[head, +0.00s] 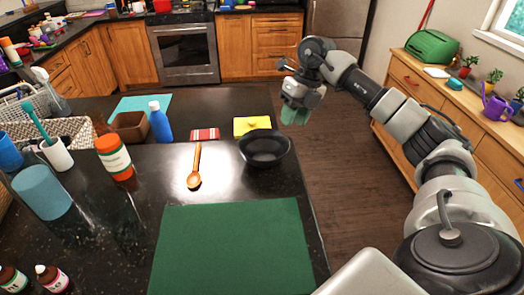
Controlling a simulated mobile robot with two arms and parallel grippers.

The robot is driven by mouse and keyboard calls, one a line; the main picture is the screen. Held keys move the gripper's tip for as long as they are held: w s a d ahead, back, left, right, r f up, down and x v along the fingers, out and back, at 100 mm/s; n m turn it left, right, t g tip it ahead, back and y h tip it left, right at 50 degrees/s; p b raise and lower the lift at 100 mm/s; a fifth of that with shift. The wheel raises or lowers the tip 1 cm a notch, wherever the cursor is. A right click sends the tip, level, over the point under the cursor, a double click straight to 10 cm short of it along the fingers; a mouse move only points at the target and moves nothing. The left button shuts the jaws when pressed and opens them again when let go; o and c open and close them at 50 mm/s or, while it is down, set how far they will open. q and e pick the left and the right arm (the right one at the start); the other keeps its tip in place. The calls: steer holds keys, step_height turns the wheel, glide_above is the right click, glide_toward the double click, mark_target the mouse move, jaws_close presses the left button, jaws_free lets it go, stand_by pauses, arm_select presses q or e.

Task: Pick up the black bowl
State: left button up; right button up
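The black bowl (265,148) stands upright on the dark speckled counter, close to its right edge, and looks empty. My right gripper (295,116) hangs past the counter's right edge, above and a little right of the bowl in the picture, and apart from it. Its greenish fingertips point down. They are small and seen from the side, so their opening does not show. Nothing is seen held in them. My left gripper is not in view.
A yellow sponge (252,126) lies right behind the bowl. A wooden spoon (195,168) and a red packet (205,134) lie left of it. A blue bottle (160,122) and an orange-lidded jar (114,157) stand farther left. A green mat (232,245) covers the front.

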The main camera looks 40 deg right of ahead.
mark_target(284, 137)
steer(key=p+x, duration=0.1)
steer(key=x, duration=0.1)
steer(key=p+x, duration=0.1)
steer(key=x, duration=0.1)
steer(key=p+x, duration=0.1)
steer(key=shift+w+a+f, duration=0.25)
steer(key=shift+w+a, duration=0.05)
steer(key=shift+a, duration=0.15)
steer(key=shift+f, duration=0.4)
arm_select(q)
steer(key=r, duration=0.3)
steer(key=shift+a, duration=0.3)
arm_select(e)
steer(key=shift+c, duration=0.3)
steer(key=c, duration=0.5)
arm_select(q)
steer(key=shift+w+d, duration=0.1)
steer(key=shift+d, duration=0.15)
arm_select(e)
jaws_close()
